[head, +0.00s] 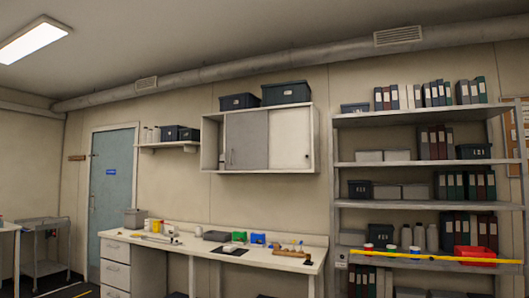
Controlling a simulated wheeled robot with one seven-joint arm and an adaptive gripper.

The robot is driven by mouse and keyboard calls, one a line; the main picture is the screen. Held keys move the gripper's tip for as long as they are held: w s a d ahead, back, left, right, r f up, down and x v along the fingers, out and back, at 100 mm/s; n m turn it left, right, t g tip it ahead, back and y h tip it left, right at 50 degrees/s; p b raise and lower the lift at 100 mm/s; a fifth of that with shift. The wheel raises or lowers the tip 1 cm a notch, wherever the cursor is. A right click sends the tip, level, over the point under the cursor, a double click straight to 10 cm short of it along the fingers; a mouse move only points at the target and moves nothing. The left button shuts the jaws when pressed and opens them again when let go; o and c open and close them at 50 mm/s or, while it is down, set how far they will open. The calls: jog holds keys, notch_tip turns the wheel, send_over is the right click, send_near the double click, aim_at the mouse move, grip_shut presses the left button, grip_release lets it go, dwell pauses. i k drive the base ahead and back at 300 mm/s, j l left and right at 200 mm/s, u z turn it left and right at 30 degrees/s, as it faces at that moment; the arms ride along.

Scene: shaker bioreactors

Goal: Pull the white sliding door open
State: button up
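A wall cabinet (316,140) hangs above the workbench in the head view. Its white sliding door (290,138) covers the right part of the front and has a small dark round pull near its right edge. A grey sliding door (250,138) covers the middle, with a dark handle near its left edge. The left part of the cabinet is uncovered and shows a pale interior with something small in it, too small to make out. What is behind the doors is hidden. My gripper is not in view.
Dark bins (286,93) stand on top of the cabinet. Below, the workbench (130,236) carries small tools and boxes. A tall shelf rack (420,204) with binders and bins stands to the right, with a yellow bar (430,257) along it. The wall directly around the cabinet's underside is clear.

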aim_at(289, 140)
jog(key=i+u, duration=0.2)
jog(key=i, duration=2.95)
